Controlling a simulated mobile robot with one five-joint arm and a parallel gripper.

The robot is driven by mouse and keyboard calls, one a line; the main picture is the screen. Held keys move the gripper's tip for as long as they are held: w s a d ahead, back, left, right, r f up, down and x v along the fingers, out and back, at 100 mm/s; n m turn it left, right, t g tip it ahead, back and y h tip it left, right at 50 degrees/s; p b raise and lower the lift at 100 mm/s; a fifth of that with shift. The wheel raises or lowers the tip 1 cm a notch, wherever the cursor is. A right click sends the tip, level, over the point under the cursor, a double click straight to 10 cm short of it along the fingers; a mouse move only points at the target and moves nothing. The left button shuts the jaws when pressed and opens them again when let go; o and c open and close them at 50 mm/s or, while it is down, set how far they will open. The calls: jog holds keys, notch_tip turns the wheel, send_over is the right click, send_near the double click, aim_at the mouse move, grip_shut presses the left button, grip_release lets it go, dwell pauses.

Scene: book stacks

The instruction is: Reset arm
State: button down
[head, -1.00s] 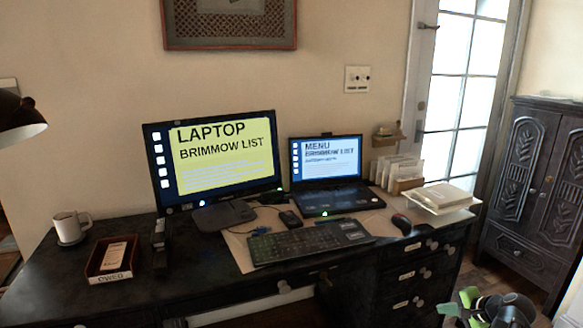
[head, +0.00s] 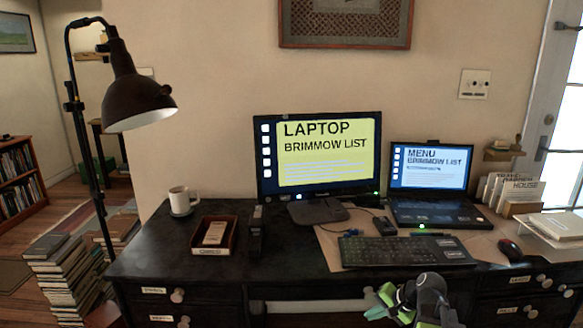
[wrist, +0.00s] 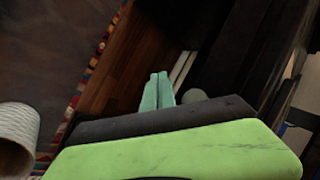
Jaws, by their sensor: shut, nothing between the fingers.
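My gripper shows at the bottom of the head view (head: 385,300), in front of the desk's front edge and below the keyboard. In the wrist view its two pale green fingertips (wrist: 157,92) are together with nothing between them. They point over a strip of wooden floor beside a dark piece of furniture. The black desk (head: 230,270) fills the lower middle of the head view. My gripper appears apart from everything on it.
A monitor (head: 325,155), laptop (head: 432,212) and keyboard (head: 405,252) stand on the desk. A floor lamp (head: 138,100) and book stacks (head: 65,270) are at left. The wrist view shows a patterned rug (wrist: 60,40) and a ribbed pale object (wrist: 17,140).

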jog(key=s+a+f+n+g+h, duration=0.15)
jog(key=a+n, duration=0.25)
jog(key=a, duration=0.5)
jog(key=s+a+f+n+g+h, duration=0.1)
jog(key=s+a+f+n+g, duration=0.15)
jog(key=a, duration=0.75)
jog(key=s+d+r+n+g+h+p, duration=0.1)
jog(key=s+d+n+g+h+p, duration=0.1)
jog(key=s+d+h, duration=0.3)
notch_tip(320, 180, up, 23)
jog(key=w+y+p, duration=0.1)
jog(key=y+p, duration=0.1)
jog(key=p, duration=2)
jog(key=shift+d+t+y+p, duration=0.3)
jog(key=shift+y, duration=0.05)
jog(key=shift+r, duration=0.1)
